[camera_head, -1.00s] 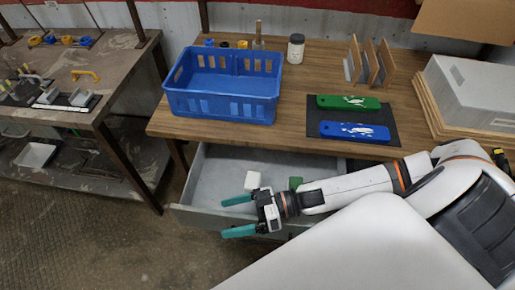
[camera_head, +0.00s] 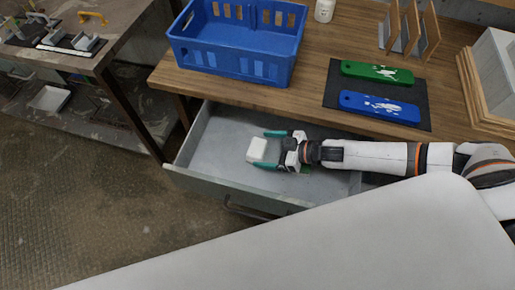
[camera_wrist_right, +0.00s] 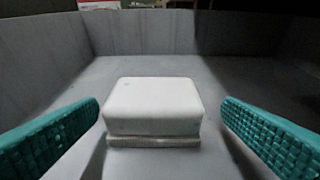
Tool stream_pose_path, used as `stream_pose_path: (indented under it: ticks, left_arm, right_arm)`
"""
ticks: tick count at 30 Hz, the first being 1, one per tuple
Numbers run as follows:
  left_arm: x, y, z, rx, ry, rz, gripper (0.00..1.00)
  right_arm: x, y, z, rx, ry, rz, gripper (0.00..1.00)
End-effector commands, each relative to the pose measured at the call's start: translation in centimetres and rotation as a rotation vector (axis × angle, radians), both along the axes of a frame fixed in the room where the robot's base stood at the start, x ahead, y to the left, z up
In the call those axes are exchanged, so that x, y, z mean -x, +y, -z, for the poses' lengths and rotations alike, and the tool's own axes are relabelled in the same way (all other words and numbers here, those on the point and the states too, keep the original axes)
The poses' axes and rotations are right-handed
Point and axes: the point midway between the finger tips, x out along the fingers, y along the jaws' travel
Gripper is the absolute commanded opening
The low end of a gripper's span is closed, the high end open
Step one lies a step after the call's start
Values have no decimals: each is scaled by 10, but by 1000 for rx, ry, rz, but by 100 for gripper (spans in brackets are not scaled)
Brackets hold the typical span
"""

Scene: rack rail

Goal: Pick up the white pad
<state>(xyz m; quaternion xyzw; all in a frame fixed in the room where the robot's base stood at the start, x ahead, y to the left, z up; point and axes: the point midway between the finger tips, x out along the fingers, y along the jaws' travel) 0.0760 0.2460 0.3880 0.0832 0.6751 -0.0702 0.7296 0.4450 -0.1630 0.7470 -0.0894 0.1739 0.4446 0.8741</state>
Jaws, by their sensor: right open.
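The white pad (camera_head: 257,149) is a small block in the open grey drawer (camera_head: 215,150). In the right wrist view the pad (camera_wrist_right: 152,108) is centred ahead, with a thin greyish layer along its base. My right gripper (camera_head: 268,149) is inside the drawer area, its two teal fingers pointing left toward the pad. In the right wrist view the right gripper (camera_wrist_right: 160,128) is open, with one finger on each side of the pad and a gap on both sides. My left gripper is not in view.
A blue crate (camera_head: 235,64) stands on the wooden table (camera_head: 310,75) above the drawer. A green board (camera_head: 377,72) and a blue board (camera_head: 379,107) lie on a dark mat (camera_head: 340,97). The drawer's front wall (camera_head: 225,186) lies near my arm. A side bench (camera_head: 75,50) is at left.

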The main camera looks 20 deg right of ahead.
Motion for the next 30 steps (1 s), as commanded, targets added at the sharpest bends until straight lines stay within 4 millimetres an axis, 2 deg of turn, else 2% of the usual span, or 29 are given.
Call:
stream_pose_path:
  ticks: [9,19,20,27,30]
  left_arm:
    - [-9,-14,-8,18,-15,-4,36]
    - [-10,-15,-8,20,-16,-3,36]
    - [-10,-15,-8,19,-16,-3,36]
    - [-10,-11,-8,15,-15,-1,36]
    - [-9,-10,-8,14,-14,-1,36]
  right_arm:
    - [-21,37,11,-4,0,0,89]
    - [-25,43,15,-2,1,0,89]
    - [-25,42,15,-2,1,0,86]
    - [-25,42,15,-2,1,0,47]
    - [-25,42,14,-2,1,0,45]
